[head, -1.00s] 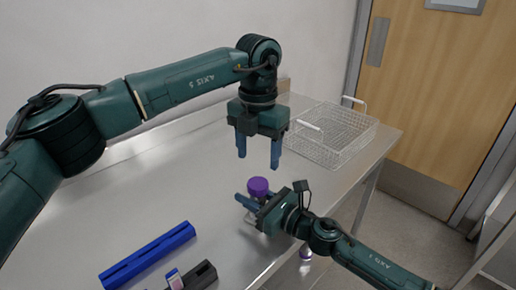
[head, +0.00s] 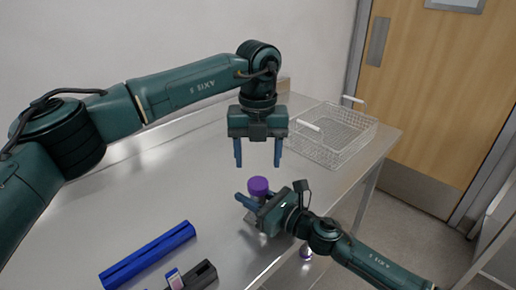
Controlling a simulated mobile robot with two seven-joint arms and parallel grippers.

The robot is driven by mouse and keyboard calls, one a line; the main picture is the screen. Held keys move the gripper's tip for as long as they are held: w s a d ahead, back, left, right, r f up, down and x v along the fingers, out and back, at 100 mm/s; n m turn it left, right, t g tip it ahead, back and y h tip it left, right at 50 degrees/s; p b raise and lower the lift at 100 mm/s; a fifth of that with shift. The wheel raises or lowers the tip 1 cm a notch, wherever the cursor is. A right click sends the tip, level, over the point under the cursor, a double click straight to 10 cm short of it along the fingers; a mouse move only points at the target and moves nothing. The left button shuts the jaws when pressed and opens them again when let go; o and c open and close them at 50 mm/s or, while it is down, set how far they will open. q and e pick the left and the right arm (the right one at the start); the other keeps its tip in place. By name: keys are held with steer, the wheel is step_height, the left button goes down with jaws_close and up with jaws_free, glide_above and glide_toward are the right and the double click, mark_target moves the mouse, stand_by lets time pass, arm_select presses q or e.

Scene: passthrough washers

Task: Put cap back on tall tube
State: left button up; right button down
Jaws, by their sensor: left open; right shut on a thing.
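A purple cap (head: 258,185) sits upright at the top of the tall tube, between the fingers of my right gripper. I cannot tell how firmly it is seated. The tube's body is mostly hidden by the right gripper. My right gripper (head: 250,203) reaches in from the lower right and is shut on the tall tube just below the cap. My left gripper (head: 258,163) points straight down above the cap. Its two fingers are apart with nothing between them, and a small gap separates the fingertips from the cap.
A wire basket (head: 335,135) stands at the table's far right end. A blue rack (head: 148,255) lies at the lower left, beside a dark holder (head: 200,274) with a small purple-marked item. A small purple and white item (head: 306,253) shows beyond the table edge. The table's middle left is clear.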

mark_target(258, 182)
arm_select(q)
step_height(258, 182, down, 7)
steer(key=shift+r, duration=0.2)
steer(key=shift+c, duration=0.2)
steer(key=c, duration=1)
steer(key=shift+o, duration=0.2)
steer(key=m, duration=0.5)
steer(key=shift+m, duration=0.4)
steer(key=m, duration=0.8)
steer(key=shift+m, duration=0.3)
steer(key=m, duration=0.4)
steer(key=o, duration=1.2)
